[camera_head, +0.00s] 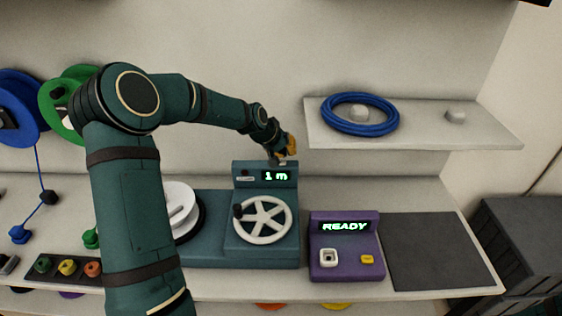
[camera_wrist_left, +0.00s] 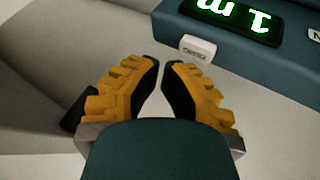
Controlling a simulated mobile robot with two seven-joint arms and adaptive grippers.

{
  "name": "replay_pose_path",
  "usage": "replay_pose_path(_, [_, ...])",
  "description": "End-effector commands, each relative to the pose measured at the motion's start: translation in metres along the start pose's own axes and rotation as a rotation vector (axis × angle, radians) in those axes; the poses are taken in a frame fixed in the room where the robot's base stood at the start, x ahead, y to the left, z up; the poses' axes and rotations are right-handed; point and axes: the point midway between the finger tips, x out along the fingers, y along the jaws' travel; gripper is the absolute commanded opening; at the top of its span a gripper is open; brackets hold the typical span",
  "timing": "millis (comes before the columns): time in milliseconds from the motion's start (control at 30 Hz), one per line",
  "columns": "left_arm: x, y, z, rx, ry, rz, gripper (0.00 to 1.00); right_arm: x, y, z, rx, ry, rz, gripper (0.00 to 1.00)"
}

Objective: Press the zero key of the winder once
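The winder (camera_head: 216,256) is a teal machine on the bench, with a white handwheel (camera_head: 263,220), a white reel and a display (camera_head: 276,176) reading "1 m". In the left wrist view this display (camera_wrist_left: 236,17) appears upside down. A small white key (camera_wrist_left: 198,48) with an upside-down, hard-to-read label sits at the housing's edge near it. My left gripper (camera_head: 284,159) is just above the winder's display housing. In the left wrist view its orange-and-black fingers (camera_wrist_left: 161,65) nearly meet at the tips, shut and empty, a little short of the white key. My right gripper is out of view.
A purple box (camera_head: 345,265) reading "READY" stands right of the winder, with a dark mat (camera_head: 438,250) beyond it. A shelf (camera_head: 430,135) with a blue coil (camera_head: 360,128) juts out right of my gripper. Blue and green reels hang at the left.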

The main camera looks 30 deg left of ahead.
Motion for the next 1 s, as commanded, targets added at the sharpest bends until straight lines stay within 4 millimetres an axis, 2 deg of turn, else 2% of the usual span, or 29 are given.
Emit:
replay_pose_path(733, [0.0002, -0.0001, 0.0001, 0.000, 0.000, 0.000, 0.00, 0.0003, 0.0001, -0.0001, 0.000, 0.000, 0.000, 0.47])
replay_pose_path(1000, [0.0069, -0.0037, 0.0037, 0.001, 0.000, 0.000, 0.00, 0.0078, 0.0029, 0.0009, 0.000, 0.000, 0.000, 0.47])
